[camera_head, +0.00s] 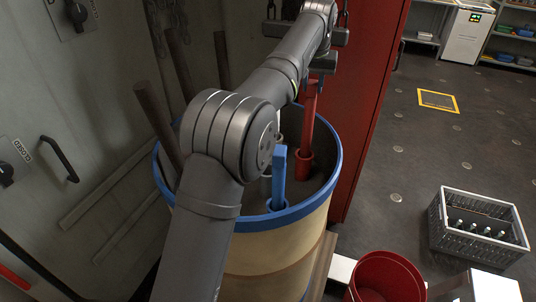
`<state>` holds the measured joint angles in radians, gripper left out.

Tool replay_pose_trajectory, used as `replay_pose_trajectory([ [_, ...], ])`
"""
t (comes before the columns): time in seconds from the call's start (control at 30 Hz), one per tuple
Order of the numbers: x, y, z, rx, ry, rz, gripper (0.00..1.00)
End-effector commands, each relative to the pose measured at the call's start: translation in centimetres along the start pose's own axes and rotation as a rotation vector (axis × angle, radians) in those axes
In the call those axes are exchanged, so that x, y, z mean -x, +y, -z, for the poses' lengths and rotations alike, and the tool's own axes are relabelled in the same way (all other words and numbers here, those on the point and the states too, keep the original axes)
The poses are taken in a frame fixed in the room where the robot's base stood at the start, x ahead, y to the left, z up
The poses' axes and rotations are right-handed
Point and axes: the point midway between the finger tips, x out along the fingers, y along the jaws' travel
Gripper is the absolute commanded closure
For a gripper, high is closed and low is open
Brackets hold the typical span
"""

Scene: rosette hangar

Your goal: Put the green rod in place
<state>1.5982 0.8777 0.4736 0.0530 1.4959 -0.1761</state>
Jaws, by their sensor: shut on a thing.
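No green rod shows in the head view; it may be hidden behind my arm. My gripper (322,62) is over the back of a big tan drum with a blue rim (318,205). A red rod (308,120) stands upright in a red socket (304,161) in the drum, close below the gripper. A blue rod (279,170) stands upright in a blue socket (277,205), nearer. My forearm covers the drum's middle.
A red cabinet (368,90) stands behind right. A red bucket (388,278) and a grey crate with bottles (478,228) are at lower right. Floor between is clear.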

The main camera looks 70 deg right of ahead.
Motion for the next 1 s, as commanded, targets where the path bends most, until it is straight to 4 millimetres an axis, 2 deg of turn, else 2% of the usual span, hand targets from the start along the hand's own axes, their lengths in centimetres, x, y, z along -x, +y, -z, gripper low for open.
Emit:
replay_pose_trajectory([
  [0.37, -0.2, 0.0, -0.1, 0.0, 0.002, 0.0, 1.0],
  [1.0, -4.2, 0.0, -1.3, 0.0, 0.002, 0.0, 1.0],
])
